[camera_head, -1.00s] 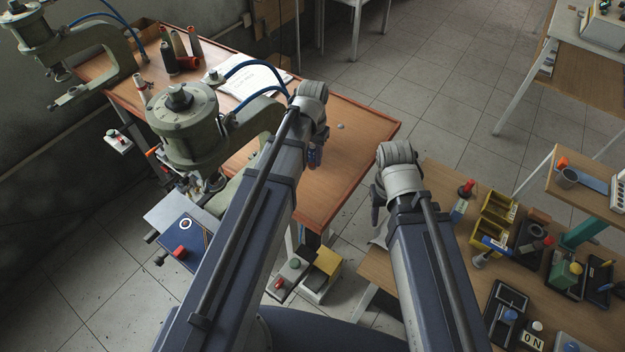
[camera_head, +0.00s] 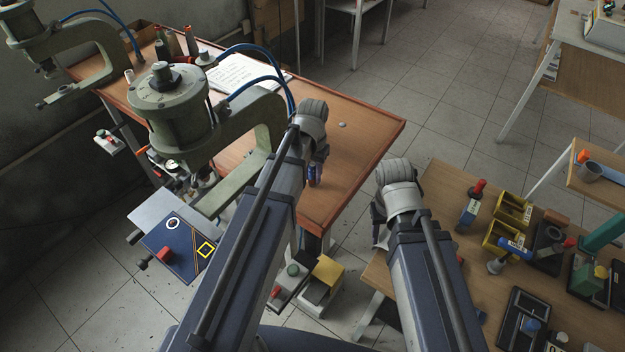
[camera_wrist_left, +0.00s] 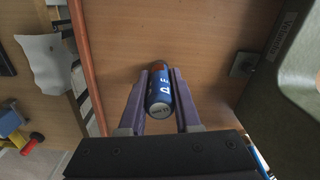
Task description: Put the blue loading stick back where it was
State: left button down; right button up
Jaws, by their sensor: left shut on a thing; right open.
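My left gripper (camera_head: 317,165) is shut on a blue cylinder with white lettering (camera_head: 313,174), which appears to be the blue loading stick. It hangs over the right part of the brown worktable (camera_head: 365,135), to the right of the green press (camera_head: 172,115). In the left wrist view the stick (camera_wrist_left: 159,95) lies between the two purple-grey fingers (camera_wrist_left: 158,90), its round pale-marked end towards the camera. Its far end and its height above the table are unclear. My right gripper (camera_head: 379,218) is open and empty, at the left edge of the right-hand table.
The right-hand table (camera_head: 440,190) holds yellow bins (camera_head: 513,210), black trays (camera_head: 522,315), a red-topped blue item (camera_head: 470,207) and another blue cylinder (camera_head: 516,248). A blue plate with a yellow square (camera_head: 182,250) sits before the press. Blue hoses (camera_head: 248,46) arch behind it. Bare floor separates the tables.

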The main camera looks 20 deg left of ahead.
pick_arm(q)
jog(key=shift+f, duration=0.15)
jog(key=shift+f, duration=0.1)
jog(key=shift+f, duration=0.15)
jog(key=c, duration=0.6)
grip_release()
notch_tip(320, 180, up, 13)
jog(key=p, duration=1.2)
jog(key=shift+f, duration=0.2)
jog(key=shift+m+y, duration=0.6)
jog(key=shift+m, duration=0.3)
jog(key=s+d, duration=0.3)
jog(key=s, duration=0.1)
jog(key=s+d, duration=0.4)
jog(key=s, duration=0.1)
jog(key=s+d, duration=0.3)
jog(key=s, duration=0.2)
jog(key=shift+s+d, duration=0.15)
jog(key=shift+d, duration=0.1)
